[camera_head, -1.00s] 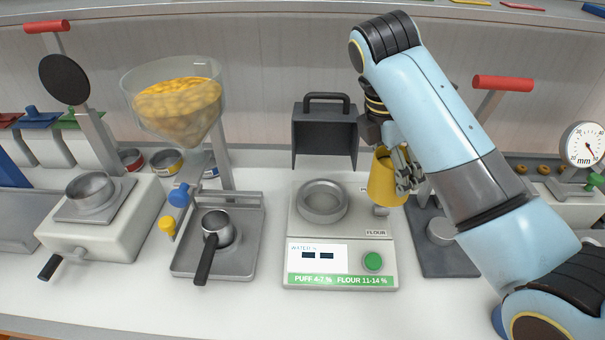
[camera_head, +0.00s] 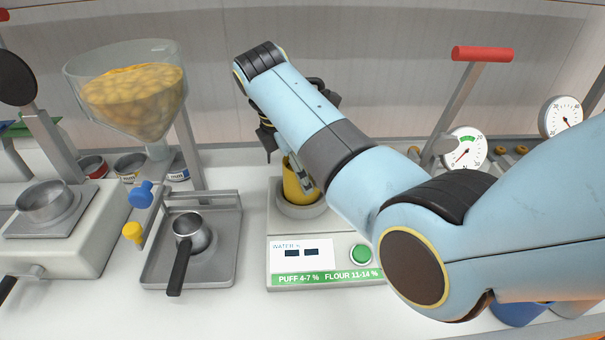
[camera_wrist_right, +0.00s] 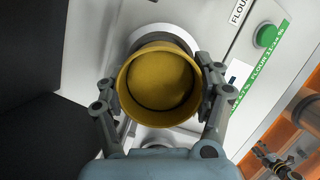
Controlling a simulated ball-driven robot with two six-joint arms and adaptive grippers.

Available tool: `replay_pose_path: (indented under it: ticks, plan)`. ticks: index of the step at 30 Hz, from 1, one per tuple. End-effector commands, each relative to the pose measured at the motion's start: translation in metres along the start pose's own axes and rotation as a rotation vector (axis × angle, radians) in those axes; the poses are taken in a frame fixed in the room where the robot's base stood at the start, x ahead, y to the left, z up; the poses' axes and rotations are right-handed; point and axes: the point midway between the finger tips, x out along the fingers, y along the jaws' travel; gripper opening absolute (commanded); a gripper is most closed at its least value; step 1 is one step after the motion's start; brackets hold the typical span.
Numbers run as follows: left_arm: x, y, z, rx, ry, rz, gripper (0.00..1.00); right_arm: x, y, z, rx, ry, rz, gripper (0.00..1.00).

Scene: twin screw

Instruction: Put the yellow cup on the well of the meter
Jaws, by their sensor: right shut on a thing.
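The yellow cup (camera_head: 297,183) is at the well of the meter (camera_head: 302,210), a round grey ring on the white meter (camera_head: 279,228). The cup's lower end appears at or just inside the ring; I cannot tell if it touches. My right gripper (camera_head: 308,184) is shut on the cup, and my forearm hides its right side. In the right wrist view the cup (camera_wrist_right: 160,85) stands between both fingers (camera_wrist_right: 160,102), its open mouth toward the camera and its inside showing no contents. Part of the grey ring (camera_wrist_right: 163,32) shows behind it. My left gripper is not in view.
A steel pan (camera_head: 190,237) with a dark handle stands on a grey tray to the left, under a glass hopper (camera_head: 135,100) of yellow grains. A round dial gauge (camera_head: 463,149) is behind my right arm. The front counter (camera_head: 110,310) is clear.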

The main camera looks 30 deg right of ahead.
Motion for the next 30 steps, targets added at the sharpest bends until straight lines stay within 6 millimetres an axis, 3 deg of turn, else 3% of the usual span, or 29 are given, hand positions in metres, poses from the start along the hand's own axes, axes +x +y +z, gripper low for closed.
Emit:
replay_pose_path:
  ticks: [4,14,15,18,21,30]
  plan:
    - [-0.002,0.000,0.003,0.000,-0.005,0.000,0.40,0.015,0.000,-0.004,-0.001,0.000,0.001,0.27]
    - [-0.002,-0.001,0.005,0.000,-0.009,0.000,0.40,0.017,0.000,-0.005,0.001,0.000,0.001,0.27]
    - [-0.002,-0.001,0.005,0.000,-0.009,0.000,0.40,0.017,0.000,-0.005,0.001,0.001,0.001,0.73]
    - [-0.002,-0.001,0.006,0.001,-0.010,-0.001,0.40,0.017,0.000,-0.005,0.000,0.001,0.001,0.86]
    - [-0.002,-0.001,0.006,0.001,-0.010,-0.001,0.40,0.017,0.000,-0.005,0.000,0.000,0.001,0.95]
    - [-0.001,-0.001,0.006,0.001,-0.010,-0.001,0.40,0.013,0.001,-0.005,0.000,0.001,0.003,0.95]
